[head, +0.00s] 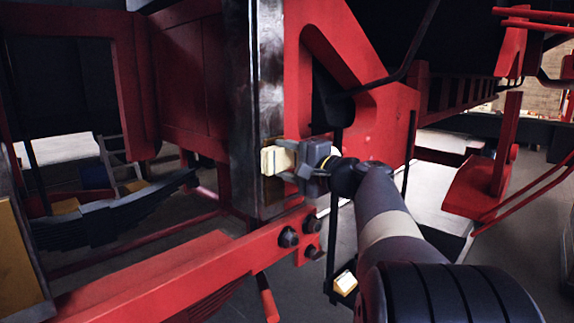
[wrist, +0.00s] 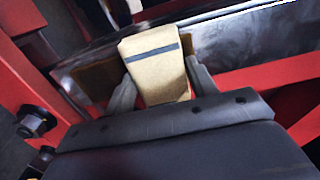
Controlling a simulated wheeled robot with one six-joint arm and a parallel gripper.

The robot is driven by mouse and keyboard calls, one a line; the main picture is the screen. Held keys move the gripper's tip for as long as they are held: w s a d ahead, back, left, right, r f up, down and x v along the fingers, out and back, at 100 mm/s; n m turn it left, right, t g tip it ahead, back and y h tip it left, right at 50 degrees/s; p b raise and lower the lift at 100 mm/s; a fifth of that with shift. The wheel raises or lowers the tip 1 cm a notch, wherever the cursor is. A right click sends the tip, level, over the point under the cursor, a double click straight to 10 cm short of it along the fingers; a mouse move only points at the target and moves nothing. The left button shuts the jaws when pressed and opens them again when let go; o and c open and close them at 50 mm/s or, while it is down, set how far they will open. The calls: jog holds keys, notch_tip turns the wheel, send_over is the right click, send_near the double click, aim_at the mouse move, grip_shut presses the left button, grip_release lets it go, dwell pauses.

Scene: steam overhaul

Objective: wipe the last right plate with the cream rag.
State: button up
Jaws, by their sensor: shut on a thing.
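The cream rag (head: 275,160) is a folded pad with a dark stripe; it also shows in the wrist view (wrist: 152,62). My gripper (head: 291,166) is shut on it, with one finger on each side in the wrist view (wrist: 160,84). The plate (head: 268,85) is a tall, worn steel face on the red frame, and it crosses the wrist view as a grey band (wrist: 235,60). The rag is at the plate's lower part and appears to press against it; exact contact is hidden. A brownish patch (wrist: 98,80) shows on the plate beside the rag.
A red bar with dark bolts (head: 190,268) runs below my gripper. A red bracket (head: 350,60) stands just right of the plate. A dark leaf spring (head: 110,205) lies to the left. A small cream block (head: 345,283) sits low beside my arm.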

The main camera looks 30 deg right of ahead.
aim_at(276, 203)
jog(key=shift+r+p, duration=1.2)
jog(key=shift+r, duration=0.9)
jog(key=shift+f, duration=0.1)
jog(key=shift+b, duration=0.35)
notch_tip(276, 203, down, 16)
jog(key=b, duration=1.6)
jog(key=shift+r, duration=0.2)
jog(key=shift+b+v, duration=1.1)
jog(key=shift+v, duration=1.85)
jog(key=shift+s, duration=0.1)
